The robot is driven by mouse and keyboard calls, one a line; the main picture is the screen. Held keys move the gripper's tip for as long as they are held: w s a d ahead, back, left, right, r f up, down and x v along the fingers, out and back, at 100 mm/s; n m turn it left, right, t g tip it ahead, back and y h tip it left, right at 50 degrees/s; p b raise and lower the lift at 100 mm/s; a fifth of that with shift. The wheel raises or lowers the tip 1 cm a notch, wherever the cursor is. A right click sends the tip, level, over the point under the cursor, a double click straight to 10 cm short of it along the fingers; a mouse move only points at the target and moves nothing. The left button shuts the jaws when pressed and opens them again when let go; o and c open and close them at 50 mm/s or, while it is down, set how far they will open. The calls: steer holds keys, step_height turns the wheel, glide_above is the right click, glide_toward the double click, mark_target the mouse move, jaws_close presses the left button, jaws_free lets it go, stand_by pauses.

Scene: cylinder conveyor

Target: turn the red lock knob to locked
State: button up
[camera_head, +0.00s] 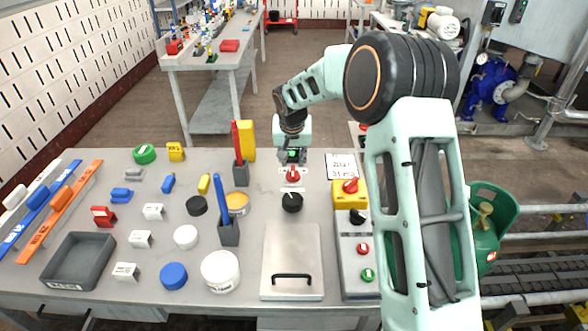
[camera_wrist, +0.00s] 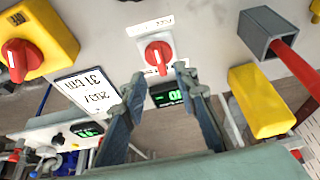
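A red lock knob (camera_head: 293,175) stands on a small white plate at the back middle of the table. In the wrist view the red knob (camera_wrist: 158,56) lies just ahead of my fingertips, its grip bar running roughly up and down the picture. A small white label (camera_wrist: 152,25) sits beside its plate; I cannot read it surely. My gripper (camera_head: 293,153) is above the table's back edge, just behind the knob. In the wrist view my gripper (camera_wrist: 158,76) is open and empty, with one finger on each side of the knob's line. The fingers appear apart from the knob.
A yellow box with another red knob (camera_head: 350,186) stands to the right. A black dial (camera_head: 292,202) and a lidded grey panel (camera_head: 292,245) lie in front. A grey holder (camera_head: 241,174) with a red stick and a yellow block (camera_head: 249,141) are close on the left.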

mark_target(293, 171)
steer(key=x, duration=0.7)
steer(key=shift+w, duration=0.1)
steer(key=shift+c, duration=0.3)
jaws_close()
